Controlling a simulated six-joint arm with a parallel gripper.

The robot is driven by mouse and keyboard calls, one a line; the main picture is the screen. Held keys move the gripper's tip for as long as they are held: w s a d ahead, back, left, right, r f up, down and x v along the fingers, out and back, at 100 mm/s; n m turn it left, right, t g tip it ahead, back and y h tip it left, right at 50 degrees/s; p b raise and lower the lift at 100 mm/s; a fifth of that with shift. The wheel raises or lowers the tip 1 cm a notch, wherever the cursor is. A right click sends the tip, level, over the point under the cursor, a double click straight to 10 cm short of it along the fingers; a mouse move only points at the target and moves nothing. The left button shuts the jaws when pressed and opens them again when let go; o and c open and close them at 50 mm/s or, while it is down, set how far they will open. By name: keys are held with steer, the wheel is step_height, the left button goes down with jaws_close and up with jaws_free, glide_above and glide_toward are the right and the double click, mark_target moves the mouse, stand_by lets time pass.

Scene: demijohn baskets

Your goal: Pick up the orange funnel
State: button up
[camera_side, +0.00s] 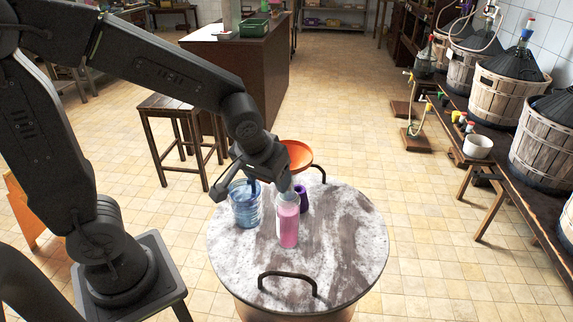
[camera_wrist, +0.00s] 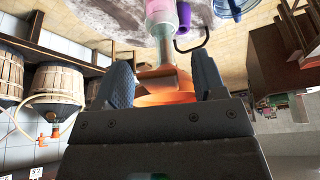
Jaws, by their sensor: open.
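The orange funnel (camera_side: 298,154) shows at the far side of the round table in the side view, partly hidden behind my gripper. In the wrist view the funnel (camera_wrist: 166,97) lies between my two fingers, its lower part covered by the gripper body. My gripper (camera_side: 250,188) is open above the table; in the wrist view its fingers (camera_wrist: 163,80) stand apart on either side of the funnel. I see no clear contact between finger and funnel. I cannot tell what the funnel rests on.
On the marbled round table (camera_side: 335,240) stand a jar with pink contents (camera_side: 288,226), a blue clear jar (camera_side: 245,212) and a purple cup (camera_side: 303,201). Dark curved handles (camera_side: 287,277) rise at the table's edge. The table's right and front are clear. A stool (camera_side: 175,104) stands behind.

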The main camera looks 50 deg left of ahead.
steer(key=shift+c, duration=0.3)
steer(key=c, duration=0.9)
steer(key=shift+r, duration=0.15)
steer(key=shift+c, duration=0.2)
steer(key=shift+r, duration=0.65)
step_height(320, 180, up, 3)
steer(key=shift+f, duration=0.2)
steer(key=s+a+r, duration=0.4)
steer(key=a+r, duration=0.3)
steer(key=a, duration=0.3)
steer(key=shift+s+a, duration=0.3)
steer(key=shift+s, duration=0.1)
steer(key=shift+f, duration=0.1)
